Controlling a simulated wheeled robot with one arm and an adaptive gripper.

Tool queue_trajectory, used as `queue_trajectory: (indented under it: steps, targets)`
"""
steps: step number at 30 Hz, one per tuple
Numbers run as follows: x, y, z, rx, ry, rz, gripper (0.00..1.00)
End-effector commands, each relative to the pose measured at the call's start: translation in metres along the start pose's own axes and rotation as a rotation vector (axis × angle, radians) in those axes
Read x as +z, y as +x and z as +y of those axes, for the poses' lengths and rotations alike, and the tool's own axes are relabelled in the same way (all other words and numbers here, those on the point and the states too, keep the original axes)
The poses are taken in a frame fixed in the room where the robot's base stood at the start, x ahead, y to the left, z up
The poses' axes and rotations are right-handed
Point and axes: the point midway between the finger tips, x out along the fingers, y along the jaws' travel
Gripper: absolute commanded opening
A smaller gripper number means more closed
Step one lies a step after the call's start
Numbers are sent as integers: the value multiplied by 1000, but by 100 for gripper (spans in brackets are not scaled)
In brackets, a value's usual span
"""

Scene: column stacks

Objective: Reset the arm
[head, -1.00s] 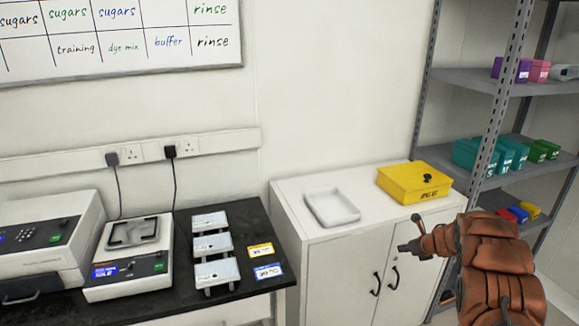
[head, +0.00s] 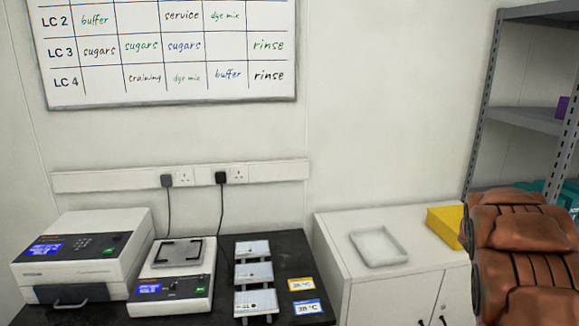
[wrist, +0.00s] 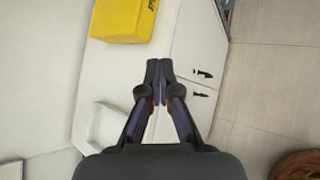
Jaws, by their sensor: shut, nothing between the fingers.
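My gripper (wrist: 158,72) shows in the wrist view with its fingertips together and nothing between them. It hangs over the white cabinet (wrist: 190,45), near the cabinet's front edge and doors, apart from everything. In the head view my brown-sleeved arm is at the lower right, and the gripper itself is out of that picture.
A white tray (head: 379,246) and a yellow box (head: 444,226) stand on the cabinet, the box partly hidden by my arm. A black bench (head: 293,258) at left holds instruments and a rack of column trays (head: 254,272). A grey shelf unit (head: 520,115) stands at right.

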Motion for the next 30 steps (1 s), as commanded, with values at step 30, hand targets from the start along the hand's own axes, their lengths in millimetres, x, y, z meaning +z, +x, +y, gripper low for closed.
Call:
queue_trajectory:
  steps: [30]
  targets:
    - [-190,-352,-183,-835,1337,-33,0]
